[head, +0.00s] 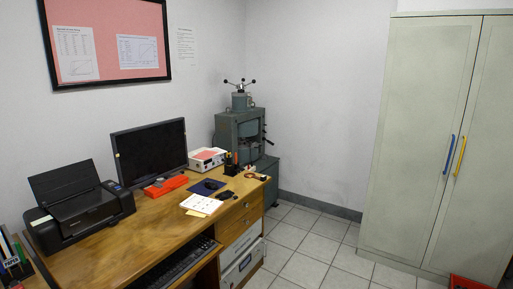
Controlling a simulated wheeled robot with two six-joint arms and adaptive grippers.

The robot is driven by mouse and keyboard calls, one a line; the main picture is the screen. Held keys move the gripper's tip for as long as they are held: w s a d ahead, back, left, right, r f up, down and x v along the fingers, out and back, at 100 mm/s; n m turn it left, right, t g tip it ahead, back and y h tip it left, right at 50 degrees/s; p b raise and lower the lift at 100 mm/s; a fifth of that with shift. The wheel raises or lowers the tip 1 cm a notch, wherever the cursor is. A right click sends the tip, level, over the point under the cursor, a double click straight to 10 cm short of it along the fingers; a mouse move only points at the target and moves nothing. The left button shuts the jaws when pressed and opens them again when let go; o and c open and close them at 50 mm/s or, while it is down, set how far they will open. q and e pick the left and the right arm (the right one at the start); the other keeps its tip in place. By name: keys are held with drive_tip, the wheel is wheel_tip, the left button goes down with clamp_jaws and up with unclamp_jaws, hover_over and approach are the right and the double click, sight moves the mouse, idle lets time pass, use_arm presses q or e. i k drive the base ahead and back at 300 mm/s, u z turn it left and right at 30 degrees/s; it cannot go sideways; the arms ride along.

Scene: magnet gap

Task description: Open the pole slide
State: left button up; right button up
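A grey-green machine (239,130) stands in the far corner, past the right end of the desk. It has a dark multi-arm handle (240,85) on top and small dark levers on its right side. An opening shows in its upper body, but I cannot make out a pole slide or its gap at this distance. The desk and things on it hide part of the machine's lower body. Neither of my grippers is in view.
A wooden desk (136,239) with a printer (79,208), a monitor (150,153) and a white instrument box (207,158) fills the left. A tall pale cabinet (412,140) stands at the right. Tiled floor (308,246) between them is clear. A red object (468,283) sits at the lower right.

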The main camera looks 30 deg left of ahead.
sight(253, 144)
drive_tip(key=u, duration=0.55)
drive_tip(key=i, duration=6.7)
drive_tip(key=u, duration=1.15)
